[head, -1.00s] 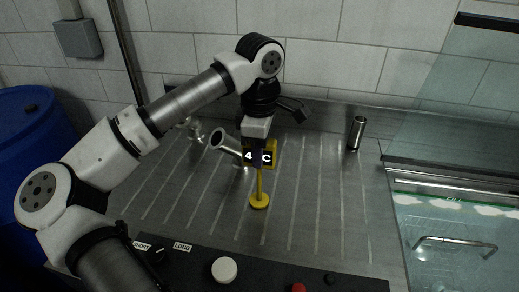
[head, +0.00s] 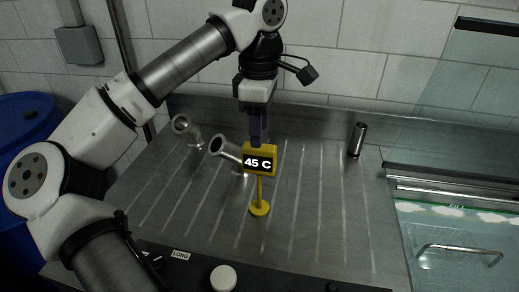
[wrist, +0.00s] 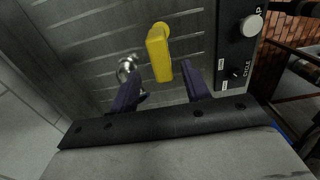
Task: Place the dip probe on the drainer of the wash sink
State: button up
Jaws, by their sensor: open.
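The yellow dip probe (head: 259,160), with a display reading 45 C, stands upright on its round foot on the ribbed metal drainer (head: 310,215). My gripper (head: 257,142) is above and just behind the probe's head in the head view, its dark fingers pointing down. In the wrist view the probe (wrist: 159,52) lies beyond the fingertips of my gripper (wrist: 160,82), roughly between them in the picture. The fingers are apart with nothing held between them.
A pipe fitting (head: 228,149) stands close left of the probe, with a metal elbow (head: 187,130) further left. A small metal cylinder (head: 356,140) is at the back right. A control panel with knobs (head: 223,278) runs along the front. Glass (head: 455,110) stands at right.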

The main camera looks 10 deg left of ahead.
jog(key=shift+r, duration=2.1)
jog(key=shift+s+f, duration=0.1)
